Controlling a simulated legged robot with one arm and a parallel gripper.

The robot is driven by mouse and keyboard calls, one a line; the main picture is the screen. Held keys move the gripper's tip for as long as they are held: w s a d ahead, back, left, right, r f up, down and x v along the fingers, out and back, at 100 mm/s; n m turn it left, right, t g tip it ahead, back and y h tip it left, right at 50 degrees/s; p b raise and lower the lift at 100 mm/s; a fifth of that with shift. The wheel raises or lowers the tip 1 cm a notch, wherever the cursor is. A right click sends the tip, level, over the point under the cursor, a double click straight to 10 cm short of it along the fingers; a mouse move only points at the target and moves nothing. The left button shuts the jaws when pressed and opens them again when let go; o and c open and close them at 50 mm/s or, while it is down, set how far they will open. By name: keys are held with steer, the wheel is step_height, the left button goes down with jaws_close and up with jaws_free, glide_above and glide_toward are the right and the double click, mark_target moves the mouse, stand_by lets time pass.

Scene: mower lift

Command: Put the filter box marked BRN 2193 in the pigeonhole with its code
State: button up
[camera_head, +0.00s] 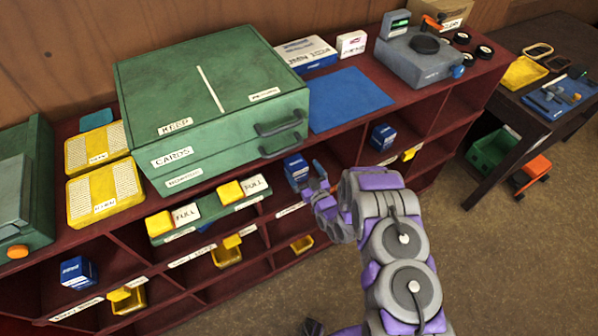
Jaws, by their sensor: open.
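A small blue box with a white label (296,168) stands at the front of the dark red pigeonhole unit (420,90), just right of the green card cabinet. My gripper (313,184) is right beside it, at its right side, with the jaws open. I cannot tell whether a finger touches the box. Another blue box (382,137) sits in a pigeonhole further right. A third blue box (78,272) stands in a pigeonhole at the lower left. The box codes and most pigeonhole labels are too small to read, so I cannot tell which is BRN 2193.
The green cabinet (205,95) fills the unit's top beside yellow trays (105,190). A blue mat (348,100) lies bare; a grey device (418,58) stands right. Yellow bins (228,252) occupy some pigeonholes. Bare floor (510,250) lies right, below a dark table (560,80).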

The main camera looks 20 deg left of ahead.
steer(key=shift+s+d+r, duration=0.15)
steer(key=shift+d, duration=0.4)
steer(key=v, duration=1.1)
steer(key=w+d+r+g+h, duration=0.2)
steer(key=w+d+r+h, duration=0.5)
steer(key=w+d, duration=0.35)
steer(key=s+d+r+m+g+h, duration=0.2)
steer(key=s+d+r+h, duration=0.1)
steer(key=d+r, duration=0.35)
steer(key=s+d+r+m+g+h, duration=0.25)
steer(key=s+d+r, duration=0.2)
steer(key=d, duration=0.25)
steer(key=s+d+r+m+g+h, duration=0.25)
steer(key=s+d+r, duration=0.25)
steer(key=s+r, duration=0.45)
steer(key=s+a+r+m+g+y, duration=0.1)
steer(key=s+r+g, duration=0.1)
steer(key=s, duration=1.2)
steer(key=s+a+r+m+g+y, duration=0.1)
steer(key=s+r, duration=0.4)
steer(key=s, duration=0.9)
steer(key=shift+r+m+g+p, duration=0.35)
steer(key=shift+m+g, duration=0.25)
steer(key=shift+g, duration=0.6)
